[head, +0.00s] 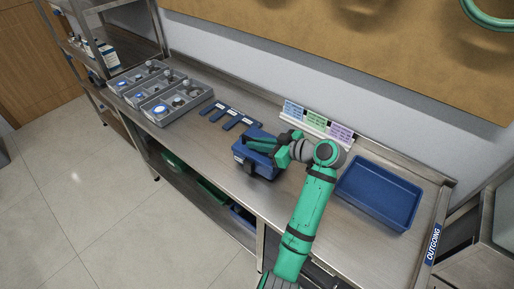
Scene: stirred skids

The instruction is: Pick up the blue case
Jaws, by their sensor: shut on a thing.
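The blue case (243,153) sits on the steel bench, or just above it, near the bench's front edge. I cannot tell whether it touches the bench. My gripper (270,149) is at its upper right side and is shut on it. My green arm reaches in from the lower right and hides the right part of the case. The fingertips are partly hidden.
Grey compartment trays (168,107) with small parts stand on the left of the bench. Several dark blue flat pieces (228,117) lie behind the case. An empty blue tray (380,193) is at the right, beside an OUTGOING label (433,244). Coloured cards (315,122) stand along the wall.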

